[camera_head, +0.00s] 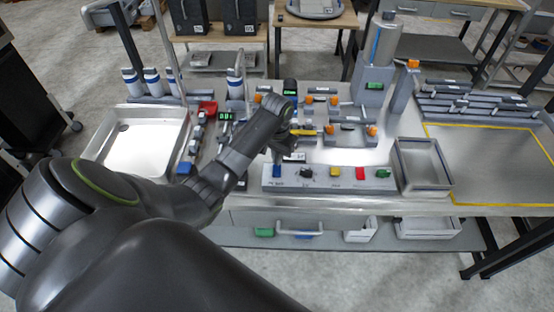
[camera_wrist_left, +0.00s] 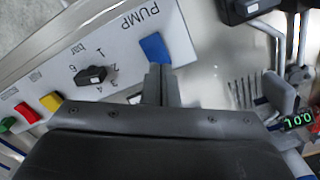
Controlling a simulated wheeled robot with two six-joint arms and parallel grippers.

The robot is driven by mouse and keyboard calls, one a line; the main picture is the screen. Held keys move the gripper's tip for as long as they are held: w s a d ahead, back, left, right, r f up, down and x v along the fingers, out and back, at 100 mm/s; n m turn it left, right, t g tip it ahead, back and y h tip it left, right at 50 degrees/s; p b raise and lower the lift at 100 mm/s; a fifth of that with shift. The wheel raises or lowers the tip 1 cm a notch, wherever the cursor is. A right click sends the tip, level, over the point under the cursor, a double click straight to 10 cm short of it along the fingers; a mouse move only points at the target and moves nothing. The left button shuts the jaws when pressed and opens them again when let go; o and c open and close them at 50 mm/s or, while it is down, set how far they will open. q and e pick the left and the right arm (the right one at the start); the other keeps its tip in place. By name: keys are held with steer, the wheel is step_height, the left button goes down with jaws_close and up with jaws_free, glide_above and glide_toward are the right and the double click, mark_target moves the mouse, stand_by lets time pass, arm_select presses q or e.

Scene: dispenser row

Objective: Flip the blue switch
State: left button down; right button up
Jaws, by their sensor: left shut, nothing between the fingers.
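The blue switch (camera_head: 277,171) sits at the left end of a light panel (camera_head: 320,184) at the front of the bench. In the left wrist view the blue switch (camera_wrist_left: 155,47) lies beside the printed word PUMP. My left gripper (camera_head: 278,156) points down just behind the switch in the head view. Its shut, empty fingers (camera_wrist_left: 158,72) reach up to the edge of the switch in the wrist view. I cannot tell whether they touch it. My right gripper is in neither view.
The panel also carries a black knob (camera_head: 307,172), a yellow button (camera_head: 334,172), a red button (camera_head: 360,173) and a green switch (camera_head: 382,173). An empty metal tray (camera_head: 424,187) stands to the right. A sink basin (camera_head: 140,145) is at the left. Orange-handled valves (camera_head: 372,130) stand behind.

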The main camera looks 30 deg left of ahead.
mark_target(277, 167)
arm_select(q)
steer(key=shift+f+b, duration=0.35)
steer(key=shift+f, duration=0.55)
stand_by(0.7)
steer(key=shift+r, duration=0.1)
steer(key=shift+r+p, duration=0.95)
steer(key=shift+r, duration=2.5)
steer(key=shift+f, duration=0.1)
